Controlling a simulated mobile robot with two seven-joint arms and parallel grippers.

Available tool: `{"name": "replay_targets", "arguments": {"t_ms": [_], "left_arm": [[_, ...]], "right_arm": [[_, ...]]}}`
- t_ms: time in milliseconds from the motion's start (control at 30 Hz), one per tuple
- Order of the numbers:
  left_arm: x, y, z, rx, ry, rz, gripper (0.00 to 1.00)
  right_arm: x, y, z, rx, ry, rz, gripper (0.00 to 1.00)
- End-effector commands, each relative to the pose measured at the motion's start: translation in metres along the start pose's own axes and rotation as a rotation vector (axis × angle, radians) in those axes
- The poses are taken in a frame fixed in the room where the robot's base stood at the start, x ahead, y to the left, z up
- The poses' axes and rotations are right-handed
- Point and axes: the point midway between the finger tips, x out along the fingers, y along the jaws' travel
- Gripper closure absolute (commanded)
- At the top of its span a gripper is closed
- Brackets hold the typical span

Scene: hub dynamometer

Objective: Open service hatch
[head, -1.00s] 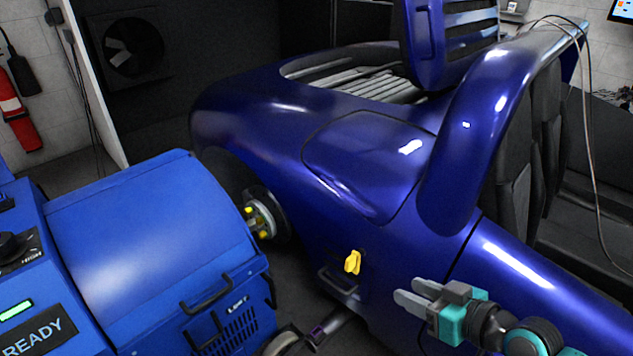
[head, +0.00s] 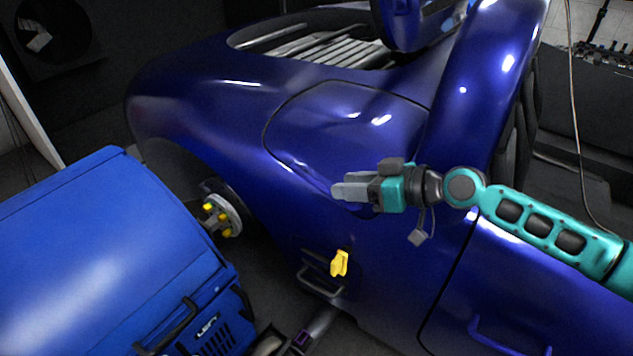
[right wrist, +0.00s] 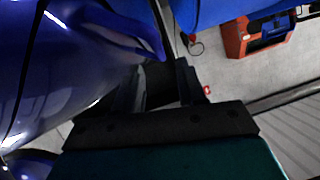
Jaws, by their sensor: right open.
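The blue car's side has a seamed panel (head: 345,125) that looks like the service hatch. It lies flush and shut on the rear fender. A yellow handle-like knob (head: 339,263) sits on the body below it, above a grey bar handle (head: 320,284). My right gripper (head: 337,191) is open and empty, its fingers pointing left in front of the panel's lower edge. I cannot tell whether it touches the body. In the right wrist view the open fingers (right wrist: 160,82) show with the blue bodywork at the left. My left gripper is not in view.
A blue dynamometer unit (head: 90,260) stands at the left, close to the wheel hub (head: 221,215) with yellow nuts. Another bar handle (head: 508,335) is low on the car at the right. A red-orange case (right wrist: 258,35) is on the floor in the right wrist view.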

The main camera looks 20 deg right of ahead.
Motion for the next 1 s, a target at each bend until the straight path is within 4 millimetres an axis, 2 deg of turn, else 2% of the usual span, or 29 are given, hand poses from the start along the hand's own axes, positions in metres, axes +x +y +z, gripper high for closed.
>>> {"name": "replay_targets", "arguments": {"t_ms": [200,400,567,833,1000], "left_arm": [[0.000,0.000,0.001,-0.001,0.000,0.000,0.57],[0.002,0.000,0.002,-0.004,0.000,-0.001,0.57],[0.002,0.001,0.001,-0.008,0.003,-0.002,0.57],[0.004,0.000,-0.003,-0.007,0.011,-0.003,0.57],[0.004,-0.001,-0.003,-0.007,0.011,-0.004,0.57]], "right_arm": [[0.044,0.000,-0.001,0.001,0.003,-0.001,0.60],[0.070,0.000,0.000,0.001,0.002,0.000,0.60],[0.077,0.000,0.000,0.000,0.000,0.000,0.60],[0.078,0.000,0.000,0.000,0.000,0.000,0.61],[0.078,0.000,0.000,0.000,0.000,0.000,0.77]]}}
